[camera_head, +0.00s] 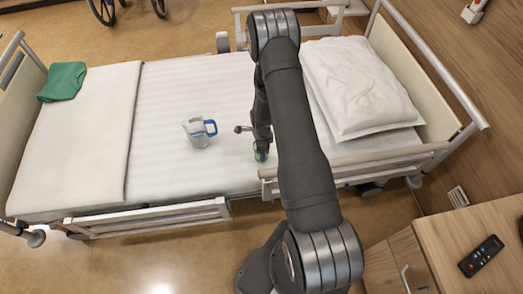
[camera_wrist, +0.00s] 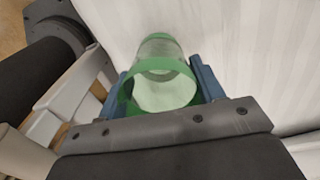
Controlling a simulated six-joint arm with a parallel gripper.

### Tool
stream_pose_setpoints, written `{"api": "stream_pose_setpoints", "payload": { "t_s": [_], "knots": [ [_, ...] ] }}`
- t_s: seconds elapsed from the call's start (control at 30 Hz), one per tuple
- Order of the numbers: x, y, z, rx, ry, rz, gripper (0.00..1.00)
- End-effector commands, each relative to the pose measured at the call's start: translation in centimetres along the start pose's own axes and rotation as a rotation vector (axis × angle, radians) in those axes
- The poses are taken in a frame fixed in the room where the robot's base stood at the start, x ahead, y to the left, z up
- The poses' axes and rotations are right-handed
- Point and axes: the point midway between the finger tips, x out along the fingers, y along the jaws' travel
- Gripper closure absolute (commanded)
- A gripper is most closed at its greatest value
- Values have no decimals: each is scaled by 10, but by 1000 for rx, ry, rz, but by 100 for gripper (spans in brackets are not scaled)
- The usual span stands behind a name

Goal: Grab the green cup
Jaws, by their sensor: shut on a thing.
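The green cup (camera_wrist: 160,68) is a clear cup with a green rim and handle, seen from above between the fingers in the wrist view. In the head view the green cup (camera_head: 260,152) shows small at the bed's near edge, partly hidden by my arm. My gripper (camera_wrist: 165,88) is shut on the cup, with a blue finger on each side of it. In the head view my gripper is mostly hidden behind my arm. I cannot tell whether the cup touches the mattress.
A clear jug with a blue handle (camera_head: 198,131) stands on the bed (camera_head: 165,95), left of the cup. A bed rail (camera_head: 350,163) runs close by on the right. A pillow (camera_head: 358,88), a green cloth (camera_head: 63,81) and a bedside cabinet with a remote (camera_head: 481,256) are farther off.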

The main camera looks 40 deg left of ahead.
Motion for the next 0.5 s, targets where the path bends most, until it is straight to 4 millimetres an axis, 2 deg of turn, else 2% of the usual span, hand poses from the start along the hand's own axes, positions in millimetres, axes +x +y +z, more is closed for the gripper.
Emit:
{"api": "stream_pose_setpoints", "payload": {
  "t_s": [0.23,0.5],
  "knots": [
    [-28,0,0,0,0,-2,64],
    [-46,15,-32,3,0,0,64]
  ]
}}
